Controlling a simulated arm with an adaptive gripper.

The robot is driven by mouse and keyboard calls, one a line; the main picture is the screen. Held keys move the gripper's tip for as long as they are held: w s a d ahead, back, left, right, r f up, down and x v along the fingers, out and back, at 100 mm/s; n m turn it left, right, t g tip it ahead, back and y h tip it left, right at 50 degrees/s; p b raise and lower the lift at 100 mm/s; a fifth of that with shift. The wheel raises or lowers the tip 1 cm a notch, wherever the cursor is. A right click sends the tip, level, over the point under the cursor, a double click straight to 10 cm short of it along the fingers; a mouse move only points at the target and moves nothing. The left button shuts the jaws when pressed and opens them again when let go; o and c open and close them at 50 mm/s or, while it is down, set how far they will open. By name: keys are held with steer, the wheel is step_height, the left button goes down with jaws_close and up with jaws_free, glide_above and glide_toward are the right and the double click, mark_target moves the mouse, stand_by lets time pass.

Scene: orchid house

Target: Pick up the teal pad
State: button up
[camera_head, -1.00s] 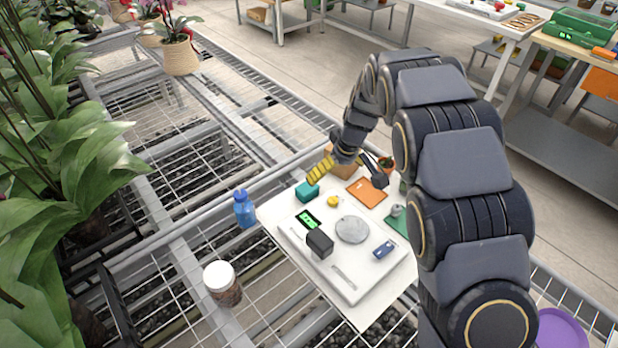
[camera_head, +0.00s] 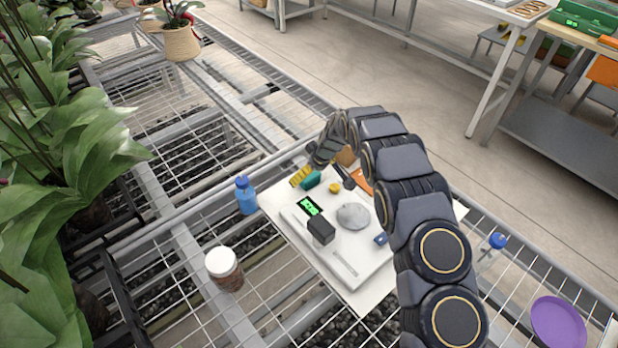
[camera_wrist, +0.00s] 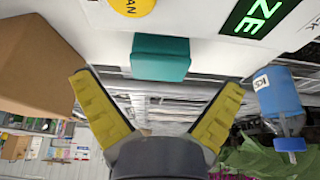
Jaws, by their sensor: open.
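The teal pad (camera_head: 311,180) is a small block on the white board (camera_head: 350,297) at its far left corner. In the wrist view, the teal pad (camera_wrist: 160,58) lies ahead of my gripper (camera_wrist: 157,84), roughly centred between the two spread yellow fingers. My gripper is open and empty, and the pad appears just beyond the fingertips. In the head view, a yellow finger of my gripper (camera_head: 299,177) shows just left of the pad. My wrist hides part of the other finger.
A brown box (camera_wrist: 35,65) stands close to the left finger in the wrist view.

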mark_target(311, 175)
steer(key=x, duration=0.3)
steer(key=shift+f, duration=0.3)
steer(key=shift+c, duration=0.3)
steer(key=c, duration=1.1)
steer(key=shift+r, duration=0.1)
